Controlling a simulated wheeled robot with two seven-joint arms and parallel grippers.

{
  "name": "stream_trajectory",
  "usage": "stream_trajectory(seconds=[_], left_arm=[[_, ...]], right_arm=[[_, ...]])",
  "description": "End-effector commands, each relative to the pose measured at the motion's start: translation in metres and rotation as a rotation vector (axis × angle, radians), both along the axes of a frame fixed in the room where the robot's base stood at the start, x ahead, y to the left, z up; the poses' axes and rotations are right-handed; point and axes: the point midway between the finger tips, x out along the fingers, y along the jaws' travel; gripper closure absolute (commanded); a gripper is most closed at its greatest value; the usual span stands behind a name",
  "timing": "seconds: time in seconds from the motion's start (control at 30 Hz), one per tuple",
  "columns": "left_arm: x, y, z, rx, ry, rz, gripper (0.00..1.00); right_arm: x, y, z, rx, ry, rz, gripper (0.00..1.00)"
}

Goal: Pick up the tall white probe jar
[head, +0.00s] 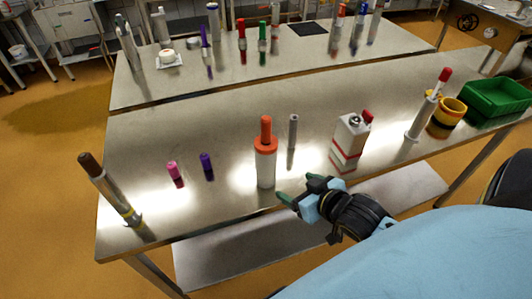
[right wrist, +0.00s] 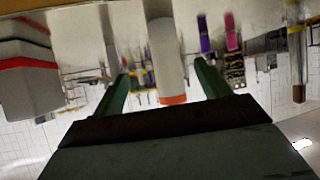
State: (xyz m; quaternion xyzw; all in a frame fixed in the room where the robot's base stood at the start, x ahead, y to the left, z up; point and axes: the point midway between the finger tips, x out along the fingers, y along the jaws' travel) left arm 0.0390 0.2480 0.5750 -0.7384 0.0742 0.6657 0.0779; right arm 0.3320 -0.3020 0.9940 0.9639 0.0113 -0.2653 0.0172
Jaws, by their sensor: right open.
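A white jar (head: 266,168) with an orange lid and an upright orange handle stands near the front middle of the near steel table. My right gripper (head: 293,187) is open and low at its front right, with its fingers pointing toward it. In the right wrist view, which is upside down, the jar (right wrist: 166,55) appears between the two green fingers (right wrist: 160,85), its orange part at the bottom. I see no contact. Another tall, pale jar (head: 420,120) with a red-topped probe stands at the right. My left gripper is not in view.
A white and red box (head: 348,142) stands right of the gripper. A thin grey tube (head: 293,130) stands behind the orange-lidded jar. Pink (head: 175,173) and purple (head: 207,166) items are at left, with a brown-topped tube (head: 112,190) beyond. A green crate (head: 497,98) is far right.

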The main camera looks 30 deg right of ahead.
Motion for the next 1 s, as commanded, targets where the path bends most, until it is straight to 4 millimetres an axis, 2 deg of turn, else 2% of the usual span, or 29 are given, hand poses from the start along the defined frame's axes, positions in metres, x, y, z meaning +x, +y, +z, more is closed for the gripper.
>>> stream_trajectory(seconds=[0.03, 0.1, 0.2, 0.6, 0.87, 1.0], left_arm=[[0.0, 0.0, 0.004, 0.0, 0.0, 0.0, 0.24], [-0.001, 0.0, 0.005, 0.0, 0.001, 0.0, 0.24], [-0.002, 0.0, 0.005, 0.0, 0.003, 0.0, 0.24], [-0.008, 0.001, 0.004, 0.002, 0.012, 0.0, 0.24], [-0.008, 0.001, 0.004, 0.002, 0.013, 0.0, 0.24], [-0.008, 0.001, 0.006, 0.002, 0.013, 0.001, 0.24]], right_arm=[[0.003, 0.001, 0.024, 0.008, -0.05, 0.014, 0.24], [0.006, 0.003, 0.045, 0.022, -0.103, 0.027, 0.24], [0.012, 0.005, 0.057, 0.032, -0.139, 0.037, 0.24], [0.071, 0.009, 0.034, 0.034, -0.145, 0.038, 0.24], [0.087, 0.009, 0.028, 0.034, -0.144, 0.038, 0.24], [0.105, 0.008, 0.023, 0.033, -0.146, 0.037, 0.24]])
